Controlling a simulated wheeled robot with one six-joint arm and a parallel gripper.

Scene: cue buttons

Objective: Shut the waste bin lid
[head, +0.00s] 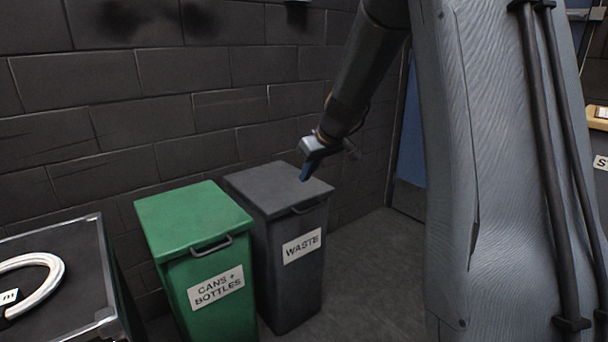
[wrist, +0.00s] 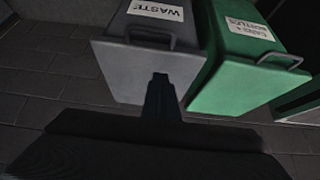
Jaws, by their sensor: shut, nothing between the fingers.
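The dark grey waste bin (head: 290,262) stands against the wall with a white WASTE label on its front. Its lid (head: 272,186) lies flat and closed on top, with a handle at the front edge. In the wrist view the waste bin lid (wrist: 140,68) is at the upper middle. My gripper (head: 305,176) is over the lid, fingers pointing down and shut, with nothing in them. The shut fingers also show in the wrist view (wrist: 159,82), in front of the lid. I cannot tell whether the fingertips touch the lid.
A green CANS + BOTTLES bin (head: 193,217), its lid closed, stands just left of the waste bin. A black case (head: 85,262) with a white curved object on it is at the lower left. Bare floor lies right of the waste bin. A brick wall stands close behind.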

